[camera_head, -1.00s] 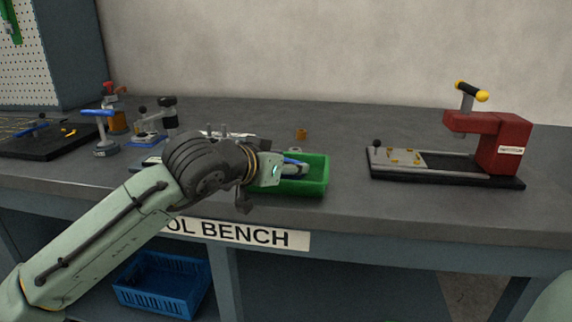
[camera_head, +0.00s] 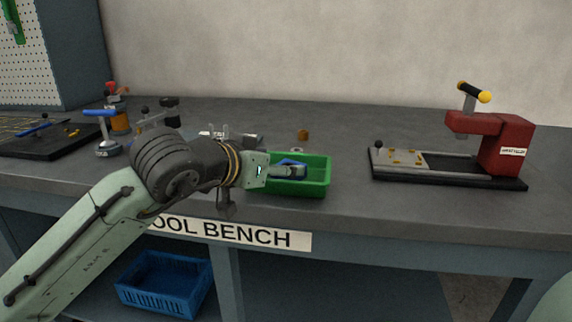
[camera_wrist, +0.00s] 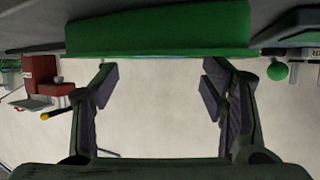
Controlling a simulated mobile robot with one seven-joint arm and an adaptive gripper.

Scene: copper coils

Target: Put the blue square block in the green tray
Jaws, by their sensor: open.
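The green tray (camera_head: 318,177) stands on the bench near its front edge. In the wrist view its green wall (camera_wrist: 158,36) spans the top of the picture. My gripper (camera_head: 299,171) reaches from the left over the tray's near left part, with its fingers at the tray opening. In the wrist view its two fingers (camera_wrist: 160,88) are wide apart with nothing between them. A small blue piece (camera_head: 291,162), likely the blue block, shows at the fingers within the tray's outline. It is partly hidden, and I cannot tell whether it rests on the tray floor.
A red press (camera_head: 500,145) stands on the right of the bench. Blue-handled tools (camera_head: 102,130) stand at the left, and a blue crate (camera_head: 163,283) sits below. The bench between tray and press is clear.

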